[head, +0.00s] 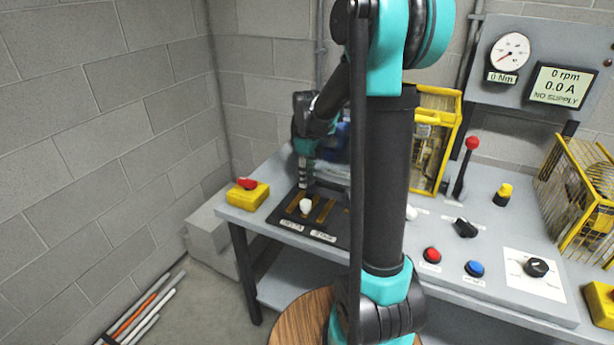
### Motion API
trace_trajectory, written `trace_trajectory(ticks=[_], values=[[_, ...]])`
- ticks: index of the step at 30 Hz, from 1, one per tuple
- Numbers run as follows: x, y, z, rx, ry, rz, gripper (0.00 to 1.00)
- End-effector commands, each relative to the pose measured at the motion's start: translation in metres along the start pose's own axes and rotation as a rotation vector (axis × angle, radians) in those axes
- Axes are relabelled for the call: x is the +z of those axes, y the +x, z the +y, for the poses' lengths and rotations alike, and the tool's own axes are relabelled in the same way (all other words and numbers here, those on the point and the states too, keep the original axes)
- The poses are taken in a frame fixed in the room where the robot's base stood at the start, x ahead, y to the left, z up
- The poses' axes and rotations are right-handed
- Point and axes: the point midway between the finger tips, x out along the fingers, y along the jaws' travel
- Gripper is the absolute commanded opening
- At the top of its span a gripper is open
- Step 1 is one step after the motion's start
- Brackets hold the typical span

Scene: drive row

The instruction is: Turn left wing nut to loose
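I cannot make out a wing nut for certain. A small white knob (306,205) stands on a black plate (283,217) with yellow strips, at the left end of the bench. A second white piece (411,213) shows just right of my arm column, partly hidden by it. My gripper (304,186) points down over the back of the black plate, behind the white knob and apart from it in the picture. Its fingers are too small to tell whether they are open or shut. My arm hides the middle of the bench.
A yellow box with a red top (247,190) sits at the bench's left corner. A yellow cage (434,140), a red-topped lever (466,165), buttons and a dial plate (534,274) stand to the right. Grey block walls close off the left and back.

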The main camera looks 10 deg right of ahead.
Motion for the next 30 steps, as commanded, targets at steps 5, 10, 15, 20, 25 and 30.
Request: trace_trajectory(ticks=[5, 10, 15, 20, 25, 30], values=[[0.0, 0.0, 0.0, 0.0, 0.0, 0.0, 0.41], [0.0, -0.007, 0.0, 0.0, 0.001, 0.0, 0.41], [0.001, -0.034, -0.001, 0.0, 0.001, 0.0, 0.41], [0.0, -0.066, -0.001, 0.0, 0.0, 0.0, 0.41], [0.0, -0.096, 0.0, 0.0, 0.0, 0.0, 0.41], [0.0, -0.114, 0.0, 0.0, 0.0, 0.0, 0.41]])
